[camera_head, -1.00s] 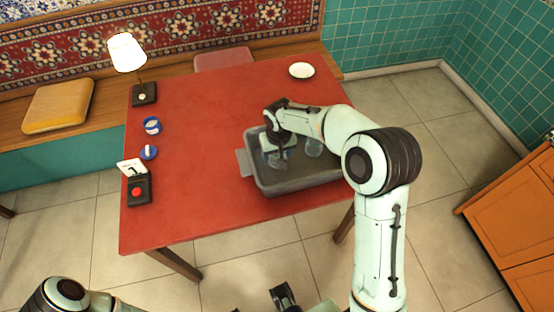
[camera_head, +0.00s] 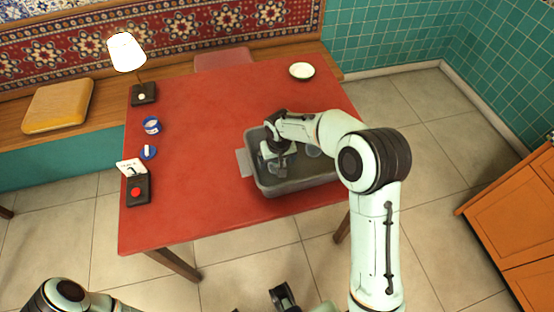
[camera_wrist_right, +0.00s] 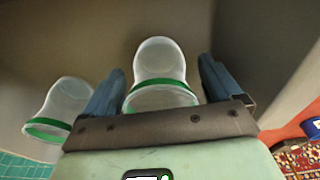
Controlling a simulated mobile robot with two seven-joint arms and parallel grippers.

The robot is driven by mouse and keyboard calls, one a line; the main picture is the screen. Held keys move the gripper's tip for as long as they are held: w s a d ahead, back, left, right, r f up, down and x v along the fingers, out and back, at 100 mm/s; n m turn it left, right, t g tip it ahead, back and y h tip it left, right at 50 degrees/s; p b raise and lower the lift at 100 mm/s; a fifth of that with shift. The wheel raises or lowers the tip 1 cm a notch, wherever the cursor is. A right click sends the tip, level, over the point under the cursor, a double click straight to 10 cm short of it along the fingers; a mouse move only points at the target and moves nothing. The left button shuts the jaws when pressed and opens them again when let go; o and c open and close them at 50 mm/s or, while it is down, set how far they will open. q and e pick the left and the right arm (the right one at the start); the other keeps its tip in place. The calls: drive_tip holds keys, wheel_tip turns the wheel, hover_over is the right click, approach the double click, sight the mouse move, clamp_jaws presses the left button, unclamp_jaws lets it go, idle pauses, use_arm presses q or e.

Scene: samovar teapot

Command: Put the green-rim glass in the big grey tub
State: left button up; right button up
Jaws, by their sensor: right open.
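The big grey tub (camera_head: 295,187) stands on the red table near its right front edge. My right gripper (camera_head: 275,165) reaches down inside it. In the right wrist view a clear glass with a green rim (camera_wrist_right: 158,65) lies between the two open fingers (camera_wrist_right: 160,75), with its rim toward the palm; a small gap shows on both sides. A second green-rim glass (camera_wrist_right: 62,103) lies outside the fingers to the left. In the head view one glass (camera_head: 313,151) shows in the tub beside my right wrist. A dark part of mine (camera_head: 283,297), possibly my left gripper, shows at the bottom edge.
A white bowl (camera_head: 301,70) sits at the table's back right. A lamp (camera_head: 127,54), a blue tin (camera_head: 152,126), a blue-and-white item (camera_head: 148,152) and a dark box with a red button (camera_head: 137,190) line the left edge. The table's middle is clear.

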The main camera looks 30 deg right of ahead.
drive_tip(key=shift+r, duration=0.35)
wheel_tip(320, 180, up, 12)
drive_tip(key=s+p, duration=0.1)
drive_tip(key=shift+s+a+f, duration=0.25)
drive_tip(key=shift+s, duration=0.15)
